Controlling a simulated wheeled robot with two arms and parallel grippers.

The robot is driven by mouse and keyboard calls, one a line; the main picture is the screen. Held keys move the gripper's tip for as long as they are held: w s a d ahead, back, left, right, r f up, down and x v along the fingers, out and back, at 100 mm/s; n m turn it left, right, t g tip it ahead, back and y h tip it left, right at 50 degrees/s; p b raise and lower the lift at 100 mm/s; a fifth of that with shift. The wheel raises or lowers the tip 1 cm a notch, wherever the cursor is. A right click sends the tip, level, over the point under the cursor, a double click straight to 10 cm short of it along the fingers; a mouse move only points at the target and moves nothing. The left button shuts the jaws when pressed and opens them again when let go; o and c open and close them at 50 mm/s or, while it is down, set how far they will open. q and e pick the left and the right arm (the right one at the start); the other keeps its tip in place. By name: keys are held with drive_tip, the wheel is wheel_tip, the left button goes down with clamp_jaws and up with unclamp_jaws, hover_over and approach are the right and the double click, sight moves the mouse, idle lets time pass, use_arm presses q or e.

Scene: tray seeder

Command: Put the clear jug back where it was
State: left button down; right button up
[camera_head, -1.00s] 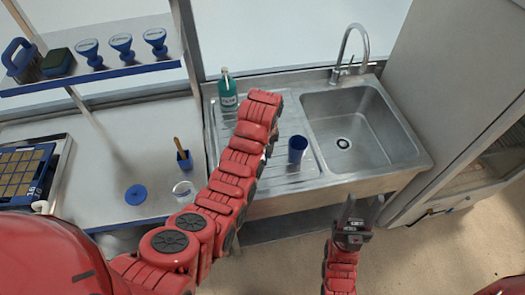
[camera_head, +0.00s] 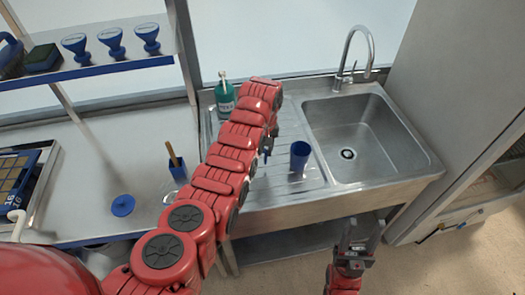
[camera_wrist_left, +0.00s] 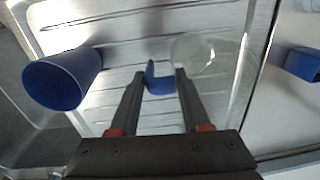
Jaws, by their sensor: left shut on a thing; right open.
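My left gripper (camera_wrist_left: 160,76) is shut on the blue handle (camera_wrist_left: 158,80) of the clear jug (camera_wrist_left: 207,58), in the left wrist view. The jug's see-through body lies just beyond the fingers, over or on the ribbed steel drainboard (camera_wrist_left: 120,60); I cannot tell if it touches. In the head view my left arm covers the jug and most of that gripper. My right gripper (camera_head: 363,228) is open and empty in front of the sink unit.
A blue cup (camera_head: 299,157) stands on the drainboard, right of my left gripper. A green bottle (camera_head: 225,98) stands at the back. The sink basin (camera_head: 355,140) is empty. A blue brush holder (camera_head: 179,171) and blue disc (camera_head: 123,205) sit on the left counter.

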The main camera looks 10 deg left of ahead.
use_arm(q)
drive_tip(key=shift+f, duration=0.2)
drive_tip(key=shift+f, duration=0.1)
drive_tip(key=shift+f, duration=0.15)
drive_tip(key=shift+c, duration=1.8)
unclamp_jaws()
